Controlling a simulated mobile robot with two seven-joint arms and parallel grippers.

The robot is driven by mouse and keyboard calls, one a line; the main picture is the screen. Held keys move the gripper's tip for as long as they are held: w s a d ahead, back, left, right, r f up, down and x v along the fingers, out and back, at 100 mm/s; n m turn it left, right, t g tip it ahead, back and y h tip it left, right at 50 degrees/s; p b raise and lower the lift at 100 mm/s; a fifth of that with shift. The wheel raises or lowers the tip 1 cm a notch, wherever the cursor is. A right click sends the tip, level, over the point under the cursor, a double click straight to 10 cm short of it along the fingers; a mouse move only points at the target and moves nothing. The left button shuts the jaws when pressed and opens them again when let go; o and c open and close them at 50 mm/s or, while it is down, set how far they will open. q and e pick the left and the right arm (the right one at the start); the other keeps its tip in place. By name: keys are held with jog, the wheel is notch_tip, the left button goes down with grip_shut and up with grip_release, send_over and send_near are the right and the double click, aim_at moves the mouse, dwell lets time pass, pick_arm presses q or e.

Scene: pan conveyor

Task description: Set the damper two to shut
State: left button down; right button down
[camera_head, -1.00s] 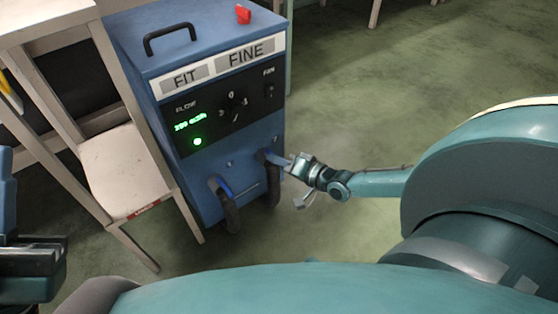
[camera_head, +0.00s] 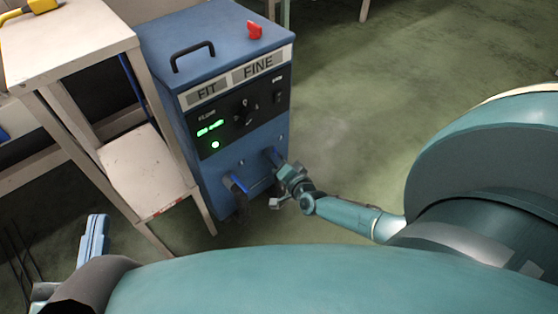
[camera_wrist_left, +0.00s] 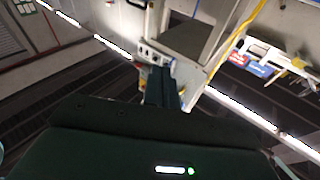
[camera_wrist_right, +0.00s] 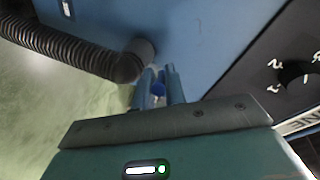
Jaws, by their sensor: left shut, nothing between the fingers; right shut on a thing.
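The blue fan unit (camera_head: 262,135) stands on the floor with a lit green display. Two blue damper levers show low on its front, the left lever (camera_head: 238,184) and the right lever (camera_head: 275,157); no number is readable on either. My right gripper (camera_head: 284,170) is at the right lever, and in the right wrist view its fingers (camera_wrist_right: 160,80) close around a blue lever end (camera_wrist_right: 158,90). The fingers hide part of the lever. My left gripper (camera_head: 97,222) is shut and empty at the lower left, away from the unit; its closed fingers (camera_wrist_left: 161,82) show in the left wrist view.
A pale table (camera_head: 75,40) with a lower shelf (camera_head: 145,175) stands left of the unit, with a yellow tool (camera_head: 40,7) on top. A dark ribbed hose (camera_wrist_right: 75,55) hangs beside the right gripper. The green floor right of the unit is open.

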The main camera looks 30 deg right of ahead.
pick_arm(q)
jog(key=shift+a+m+p, duration=0.3)
jog(key=shift+a+p, duration=0.05)
jog(key=shift+p, duration=0.5)
pick_arm(e)
jog(key=shift+w+a+f+m+g+h, duration=0.15)
jog(key=shift+a+m+g+h, duration=0.2)
jog(key=shift+m+h, duration=0.6)
jog(key=shift+w+a+r+m+g+h, duration=0.1)
jog(key=shift+a+m+g+h, duration=0.2)
jog(key=shift+m+h, duration=0.65)
pick_arm(q)
jog(key=shift+a, duration=0.1)
pick_arm(e)
jog(key=shift+h, duration=0.5)
jog(key=c, duration=1.5)
grip_release()
jog(key=shift+w, duration=0.1)
jog(key=shift+o, duration=0.2)
jog(key=shift+a, duration=0.1)
